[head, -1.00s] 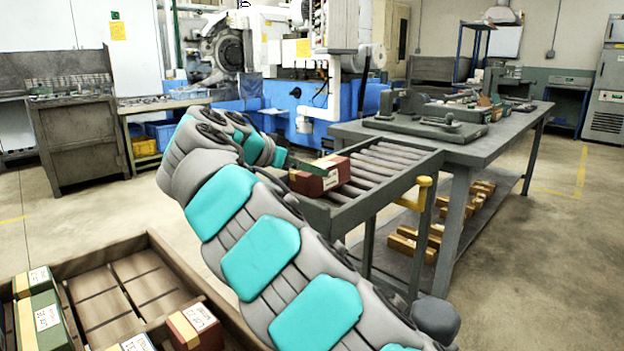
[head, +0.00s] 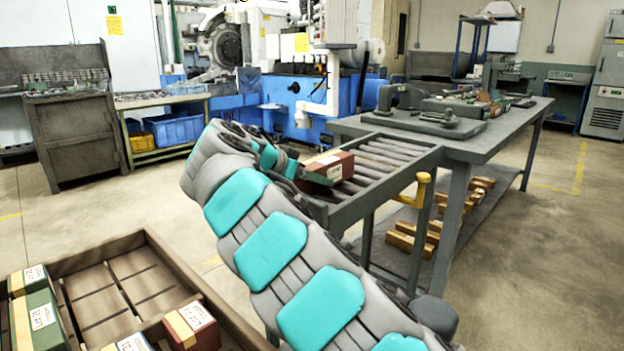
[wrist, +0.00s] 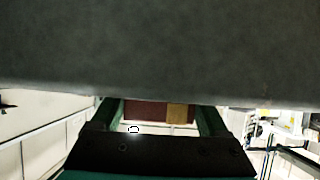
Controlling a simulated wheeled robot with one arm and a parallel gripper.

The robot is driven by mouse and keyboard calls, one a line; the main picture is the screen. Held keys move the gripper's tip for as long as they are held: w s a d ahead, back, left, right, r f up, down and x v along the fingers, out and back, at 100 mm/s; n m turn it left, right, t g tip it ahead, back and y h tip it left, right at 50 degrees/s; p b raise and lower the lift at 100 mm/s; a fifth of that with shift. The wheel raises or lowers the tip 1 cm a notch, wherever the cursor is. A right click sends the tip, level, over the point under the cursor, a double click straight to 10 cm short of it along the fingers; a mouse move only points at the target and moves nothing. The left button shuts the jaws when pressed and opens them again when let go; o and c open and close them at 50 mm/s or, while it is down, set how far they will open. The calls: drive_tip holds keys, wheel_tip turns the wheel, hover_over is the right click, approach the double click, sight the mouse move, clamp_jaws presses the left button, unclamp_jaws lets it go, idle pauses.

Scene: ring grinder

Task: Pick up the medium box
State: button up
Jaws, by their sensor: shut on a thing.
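A red-brown box (head: 340,168) with a cream band and a white label is at the left end of the roller conveyor in the head view. My gripper (head: 305,170) is at its left side, mostly hidden behind my arm. In the wrist view the dark red and tan box (wrist: 150,112) shows between the two green fingers of my gripper (wrist: 160,108), which are shut on it. I cannot tell whether the box touches the rollers. Its size relative to the other boxes is unclear.
A wooden crate (head: 165,262) at lower left holds green boxes (head: 38,318) and another red box (head: 192,326), with bare room inside. The roller conveyor (head: 385,165) adjoins a grey workbench (head: 480,148). A large grey surface (wrist: 160,50) fills the top of the wrist view.

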drive_tip(key=shift+a+r, duration=0.25)
drive_tip(key=shift+a, duration=0.05)
clamp_jaws()
drive_tip(key=shift+r, duration=0.15)
